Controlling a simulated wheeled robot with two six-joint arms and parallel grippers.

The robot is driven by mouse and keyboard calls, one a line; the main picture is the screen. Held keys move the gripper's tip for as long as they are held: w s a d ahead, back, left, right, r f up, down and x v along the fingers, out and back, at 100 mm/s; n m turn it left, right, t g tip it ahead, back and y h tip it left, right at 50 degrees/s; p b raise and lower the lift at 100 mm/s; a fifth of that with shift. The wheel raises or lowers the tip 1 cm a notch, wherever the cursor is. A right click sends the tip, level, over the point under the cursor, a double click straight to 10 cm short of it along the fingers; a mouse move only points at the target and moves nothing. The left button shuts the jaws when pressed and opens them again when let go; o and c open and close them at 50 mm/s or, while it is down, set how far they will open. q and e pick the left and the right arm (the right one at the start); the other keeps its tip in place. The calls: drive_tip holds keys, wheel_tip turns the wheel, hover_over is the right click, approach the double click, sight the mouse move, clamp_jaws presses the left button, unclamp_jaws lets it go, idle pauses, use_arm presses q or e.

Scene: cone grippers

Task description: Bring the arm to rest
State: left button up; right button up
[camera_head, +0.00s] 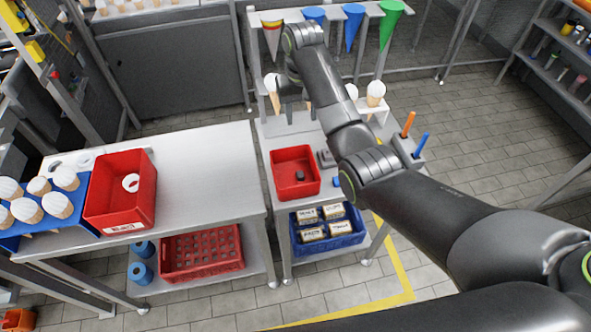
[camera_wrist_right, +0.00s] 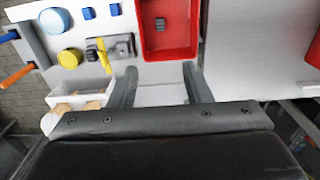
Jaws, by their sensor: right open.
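My right arm comes in from the right of the head view and reaches over the narrow middle cart (camera_head: 268,128). My right gripper (camera_head: 296,108) is at its end, above the back part of the cart, partly hidden by its own wrist. In the right wrist view the two fingers of the right gripper (camera_wrist_right: 161,84) stand apart with nothing between them. A red tray (camera_wrist_right: 142,45) lies just beyond the fingers, with a small dark block (camera_wrist_right: 160,24) in it. The left gripper is not in view.
Topped cones (camera_head: 376,93) stand near the gripper, below a rail of coloured cones (camera_head: 353,25). Orange (camera_head: 408,124) and blue handles stand at the cart's right edge. A steel table (camera_head: 205,180) with a red bin (camera_head: 148,190) is at left. Open floor (camera_head: 480,150) lies right.

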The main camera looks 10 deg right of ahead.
drive_tip(key=shift+f, duration=0.1)
drive_tip(key=s+d+f+m+t, duration=0.1)
drive_tip(key=s+d+f, duration=0.6)
drive_tip(key=s+f, duration=0.15)
drive_tip(key=s+d+f+t, duration=0.1)
drive_tip(key=s+d+f, duration=0.55)
drive_tip(key=s, duration=0.35)
drive_tip(key=s+d+r+t+h, duration=0.1)
drive_tip(key=s+d+r, duration=0.15)
drive_tip(key=s, duration=0.85)
drive_tip(key=s+d+r+t+h, duration=0.1)
drive_tip(key=s+d, duration=0.3)
drive_tip(key=s, duration=0.7)
wheel_tip(320, 180, down, 34)
drive_tip(key=d+f+g+b, duration=0.1)
drive_tip(key=d+g+b, duration=0.1)
drive_tip(key=b, duration=0.6)
drive_tip(key=s+a+f+b, duration=0.1)
drive_tip(key=s+f+b, duration=0.2)
drive_tip(key=s+f, duration=0.4)
drive_tip(key=s+a+f+y+b, duration=0.1)
drive_tip(key=s+f+b, duration=0.2)
drive_tip(key=s+f, duration=0.4)
wheel_tip(320, 180, down, 6)
drive_tip(key=shift+s+f+g, duration=0.1)
drive_tip(key=shift+s+g, duration=0.2)
drive_tip(key=shift+g, duration=0.1)
